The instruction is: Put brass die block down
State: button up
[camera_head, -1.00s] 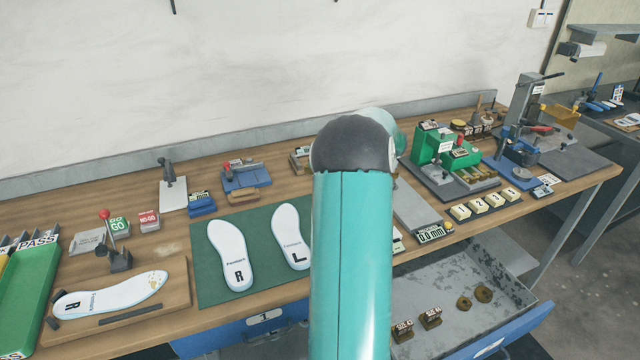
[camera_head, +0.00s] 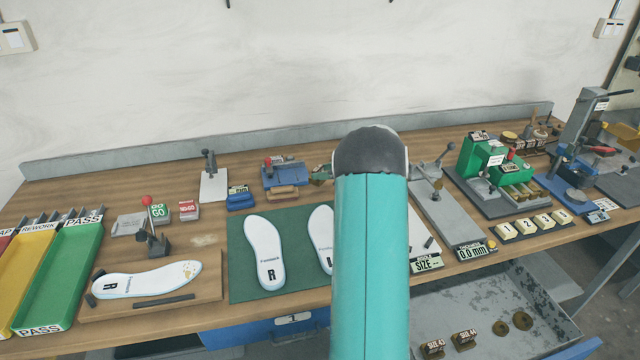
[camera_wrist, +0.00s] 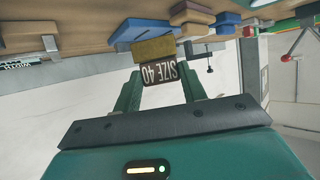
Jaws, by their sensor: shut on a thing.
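The brass die block (camera_wrist: 154,49) shows in the wrist view, with a dark "SIZE 40" label on the side towards me. My gripper (camera_wrist: 160,88) is shut on it, with one green finger at each side of the label. In the head view my gripper (camera_head: 321,174) is mostly hidden behind my arm, near the back of the bench by a blue fixture (camera_head: 290,176). The held block cannot be made out there. I cannot tell whether it touches anything beneath it.
An open drawer (camera_head: 490,310) at lower right holds two labelled brass blocks (camera_head: 463,337) and two round brass pieces. A green mat (camera_head: 240,285) carries two insoles. A grey slide fixture (camera_head: 445,215) stands right of my arm. Sorting trays (camera_head: 65,270) stand at left.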

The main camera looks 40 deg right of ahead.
aim_at(323, 183)
jog(key=shift+w+a+f, duration=0.15)
jog(key=shift+w+f, duration=0.45)
jog(key=shift+f, duration=0.05)
jog(key=f, duration=0.3)
jog(key=shift+w+a+f, duration=0.1)
jog(key=shift+w+a, duration=0.05)
jog(key=shift+w, duration=0.2)
jog(key=shift+f, duration=0.35)
jog(key=shift+f, duration=0.15)
jog(key=o, duration=1.2)
jog(key=shift+c, duration=0.2)
